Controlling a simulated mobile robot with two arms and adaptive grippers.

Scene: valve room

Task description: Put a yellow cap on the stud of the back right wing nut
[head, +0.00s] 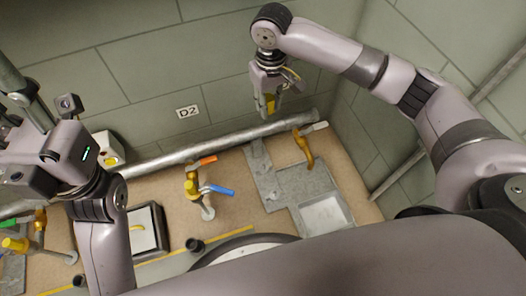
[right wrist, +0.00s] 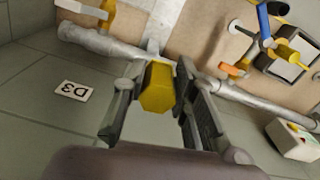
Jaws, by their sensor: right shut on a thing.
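A yellow cap (head: 270,104) is held between the fingers of my right gripper (head: 268,92), high in front of the back wall. In the right wrist view the cap (right wrist: 157,88) shows as a yellow faceted piece between the two dark fingers (right wrist: 155,110). The cap is clear of the bench, above and behind the grey pipe. I cannot make out any wing nut or its stud in either view. My left arm stands at the left edge of the head view; I cannot make out its fingertips.
A grey pipe (head: 225,143) runs along the back wall. On the tan bench stand a yellow valve with a white lever (head: 316,127) and one with orange and blue levers (head: 191,188). A grey plate (head: 290,180) and pale tray (head: 325,214) lie right. A D2 sign (head: 188,111) hangs behind.

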